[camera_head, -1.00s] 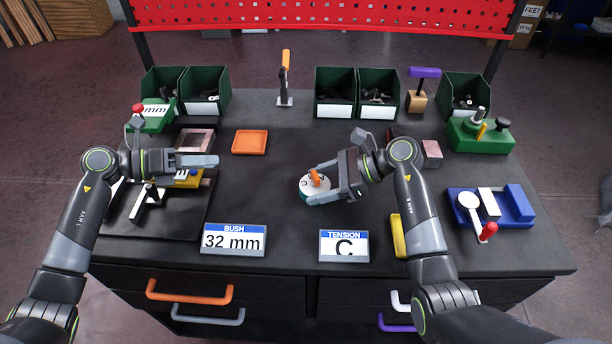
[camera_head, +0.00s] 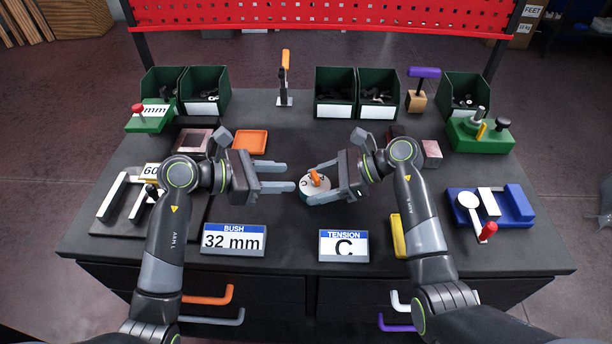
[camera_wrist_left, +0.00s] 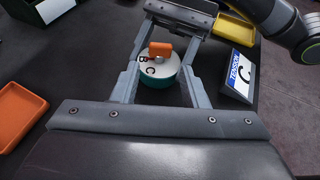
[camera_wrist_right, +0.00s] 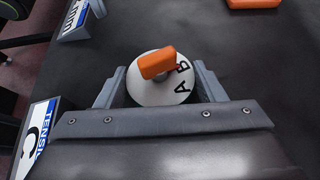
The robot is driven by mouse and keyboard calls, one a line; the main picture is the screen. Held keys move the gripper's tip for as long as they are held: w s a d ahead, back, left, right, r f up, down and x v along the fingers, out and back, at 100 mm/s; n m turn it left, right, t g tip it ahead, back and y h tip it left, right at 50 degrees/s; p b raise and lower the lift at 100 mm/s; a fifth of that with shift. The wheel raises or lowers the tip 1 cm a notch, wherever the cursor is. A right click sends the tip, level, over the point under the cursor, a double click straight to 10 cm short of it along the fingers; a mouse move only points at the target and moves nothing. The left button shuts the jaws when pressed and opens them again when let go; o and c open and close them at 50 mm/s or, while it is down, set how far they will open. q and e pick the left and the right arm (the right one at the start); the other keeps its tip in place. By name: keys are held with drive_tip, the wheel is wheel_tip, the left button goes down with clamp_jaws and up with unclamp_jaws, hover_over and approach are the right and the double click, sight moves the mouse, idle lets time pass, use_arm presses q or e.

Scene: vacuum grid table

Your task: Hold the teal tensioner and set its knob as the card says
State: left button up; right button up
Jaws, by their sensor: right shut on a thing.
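The teal tensioner (camera_head: 310,196) stands on the table, with a white lettered top and an orange knob (camera_head: 315,177). Letters B and C show in the left wrist view (camera_wrist_left: 158,71), A and B in the right wrist view (camera_wrist_right: 160,92). My right gripper (camera_head: 318,182) is shut on the tensioner's body from the right, a finger on each side. My left gripper (camera_head: 290,176) is open and faces the tensioner from the left, its fingertips just short of it in the head view. The TENSION card (camera_head: 343,246) reads C.
The BUSH card (camera_head: 234,239) reads 32 mm. An orange tray (camera_head: 250,142) lies behind my left gripper. Green bins line the back.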

sight(313, 178)
use_arm(q)
drive_tip(key=x, duration=0.6)
drive_tip(key=shift+w+d+f, duration=0.1)
drive_tip(key=shift+d, duration=0.25)
drive_tip(key=c, duration=0.7)
drive_tip(key=shift+n+t+y, duration=0.4)
drive_tip(key=shift+n+t, duration=0.4)
drive_tip(key=o, duration=0.7)
drive_tip(key=v, duration=1.2)
